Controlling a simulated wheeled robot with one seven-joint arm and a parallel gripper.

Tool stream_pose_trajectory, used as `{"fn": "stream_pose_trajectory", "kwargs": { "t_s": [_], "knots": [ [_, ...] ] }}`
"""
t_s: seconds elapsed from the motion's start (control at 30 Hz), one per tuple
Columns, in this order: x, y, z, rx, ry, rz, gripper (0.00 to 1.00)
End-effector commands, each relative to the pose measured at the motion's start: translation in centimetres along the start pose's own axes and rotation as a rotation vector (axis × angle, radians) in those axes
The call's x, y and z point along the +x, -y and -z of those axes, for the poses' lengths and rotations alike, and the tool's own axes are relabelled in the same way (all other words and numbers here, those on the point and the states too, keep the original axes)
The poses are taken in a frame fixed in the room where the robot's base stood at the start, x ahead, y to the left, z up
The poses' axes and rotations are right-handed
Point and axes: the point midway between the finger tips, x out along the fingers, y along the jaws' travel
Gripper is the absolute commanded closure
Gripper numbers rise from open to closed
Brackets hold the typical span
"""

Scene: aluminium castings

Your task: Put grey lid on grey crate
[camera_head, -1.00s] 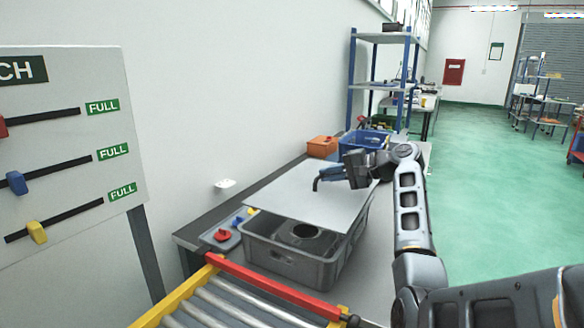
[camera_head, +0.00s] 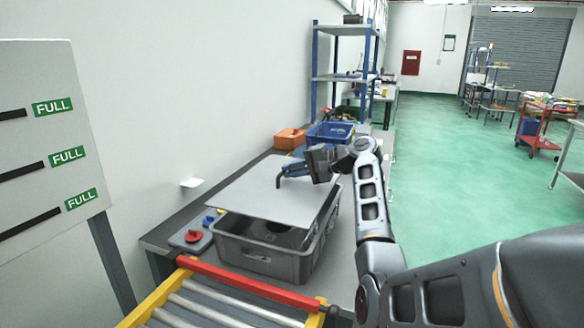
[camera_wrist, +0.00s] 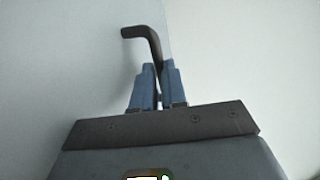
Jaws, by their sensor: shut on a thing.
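The grey lid (camera_head: 262,193) is a flat, light grey sheet, tilted above the grey crate (camera_head: 262,262). It covers the back part of the crate's opening, and the front part stays uncovered. A dark round casting shows inside the crate. My gripper (camera_head: 283,178) is above the lid near its right side, with blue fingers shut on a dark bent handle. The handle also shows in the wrist view (camera_wrist: 146,40), between the blue fingers of my gripper (camera_wrist: 158,85). The lid fills much of the wrist view. Whether the lid touches the crate's rim at the back is hidden.
A roller conveyor with a red bar (camera_head: 245,284) stands in front of the crate. A small tray (camera_head: 190,240) with red and blue pieces lies left of it. An orange box (camera_head: 289,139) and a blue crate (camera_head: 330,133) stand behind. A wall bounds the left.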

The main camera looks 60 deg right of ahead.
Motion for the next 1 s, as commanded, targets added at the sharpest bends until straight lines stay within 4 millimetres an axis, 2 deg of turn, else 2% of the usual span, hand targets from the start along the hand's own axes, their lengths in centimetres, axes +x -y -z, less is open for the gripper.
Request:
{"fn": "stream_pose_trajectory", "kwargs": {
  "t_s": [0.3,0.5,1.0],
  "knots": [
    [1.1,-2.9,0.1,0.0,0.001,0.0,1.0],
    [1.5,-4.0,0.1,-0.001,0.0,0.001,1.0],
    [1.6,-4.3,0.1,-0.001,0.0,0.001,1.0]
  ]
}}
